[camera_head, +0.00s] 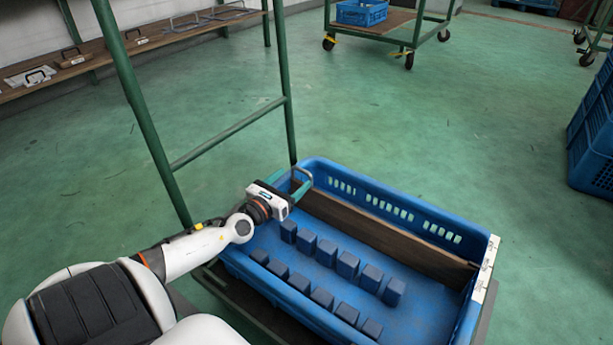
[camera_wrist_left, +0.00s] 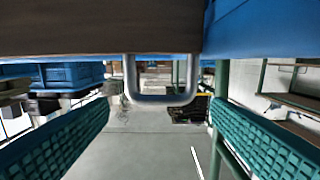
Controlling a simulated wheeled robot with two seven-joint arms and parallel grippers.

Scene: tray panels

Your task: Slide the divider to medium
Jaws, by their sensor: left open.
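The divider (camera_head: 390,236) is a brown wooden panel standing lengthwise inside the blue crate (camera_head: 445,322), close to its far long wall. My left gripper (camera_head: 300,186) is at the crate's far left corner, by the divider's left end. In the left wrist view the divider's brown face (camera_wrist_left: 100,38) fills the top, with a grey U-shaped handle (camera_wrist_left: 160,101) on it. The gripper's two teal fingers (camera_wrist_left: 160,130) are apart, one on each side of the handle and not touching it in the picture. My right gripper is not in view.
Several dark blue blocks (camera_head: 347,264) stand in two rows in the crate, in front of the divider. A pale strip with marks (camera_head: 485,275) lies on the crate's right rim. A green post frame (camera_head: 290,110) rises behind the left corner. Blue crates (camera_head: 595,135) stand at right.

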